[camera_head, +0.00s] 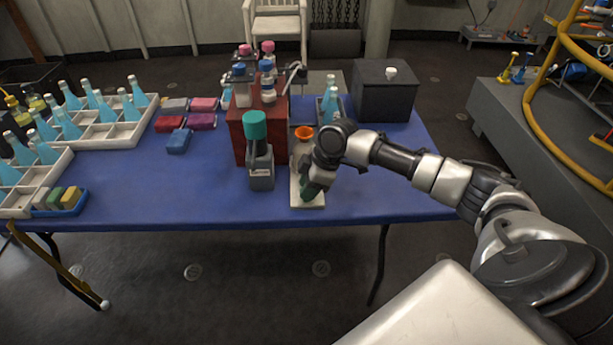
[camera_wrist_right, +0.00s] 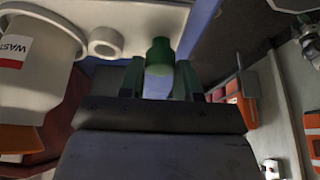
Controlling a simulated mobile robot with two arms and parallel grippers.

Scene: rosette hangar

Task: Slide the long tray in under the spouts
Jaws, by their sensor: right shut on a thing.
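The long tray (camera_head: 309,203) is pale and lies on the blue table just right of the red stand. A pale vessel with an orange top (camera_head: 303,133) stands at its far part. In the right wrist view, the tray (camera_wrist_right: 140,14) carries a white pot marked WASTE (camera_wrist_right: 40,50) and a small white ring (camera_wrist_right: 105,42). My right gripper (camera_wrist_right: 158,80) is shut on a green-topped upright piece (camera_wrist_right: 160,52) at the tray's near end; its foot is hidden. A pale spout (camera_head: 295,69) sticks out from the top of the red stand (camera_head: 238,125). My left gripper is out of view.
A dark box (camera_head: 385,92) and a small rack of blue bottles (camera_head: 329,105) stand behind. White crates of bottles (camera_head: 105,135) fill the left. The table's front right is clear.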

